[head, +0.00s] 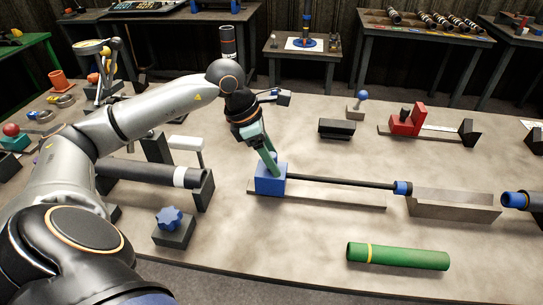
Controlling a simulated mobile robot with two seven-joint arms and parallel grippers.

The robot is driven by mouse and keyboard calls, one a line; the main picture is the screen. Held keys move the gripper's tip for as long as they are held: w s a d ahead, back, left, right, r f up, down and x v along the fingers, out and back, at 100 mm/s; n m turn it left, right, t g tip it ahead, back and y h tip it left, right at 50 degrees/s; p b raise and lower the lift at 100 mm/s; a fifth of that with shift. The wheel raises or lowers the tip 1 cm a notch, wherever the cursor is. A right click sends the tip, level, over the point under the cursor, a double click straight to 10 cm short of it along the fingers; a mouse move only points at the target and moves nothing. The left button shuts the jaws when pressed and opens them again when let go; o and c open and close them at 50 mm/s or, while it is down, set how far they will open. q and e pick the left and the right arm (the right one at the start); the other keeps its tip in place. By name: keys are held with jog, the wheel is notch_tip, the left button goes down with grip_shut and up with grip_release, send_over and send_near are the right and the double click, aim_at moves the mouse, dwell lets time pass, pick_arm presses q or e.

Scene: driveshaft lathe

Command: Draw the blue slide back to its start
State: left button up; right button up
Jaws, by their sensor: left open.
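The blue slide (269,184) is a blue block at the left end of a flat grey rail (335,199). A dark rod (345,183) runs right from the slide to a blue collar (402,188) near a grey trough (455,205). My left gripper (268,160) points down at the top of the slide, with its green fingers at or just above the block. It is open; whether the fingers touch the slide or straddle a part of it I cannot tell. My right gripper is not in view.
A green cylinder (398,256) lies in front of the trough. A blue star knob (170,218) and a dark horizontal shaft (140,173) stand left of the slide. A red block (407,123) sits behind right. Bare bench (300,235) lies in front of the rail.

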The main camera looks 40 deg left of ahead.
pick_arm(q)
jog(key=shift+r, duration=0.1)
jog(key=v, duration=1.2)
jog(key=shift+r, duration=0.2)
jog(key=shift+r, duration=0.1)
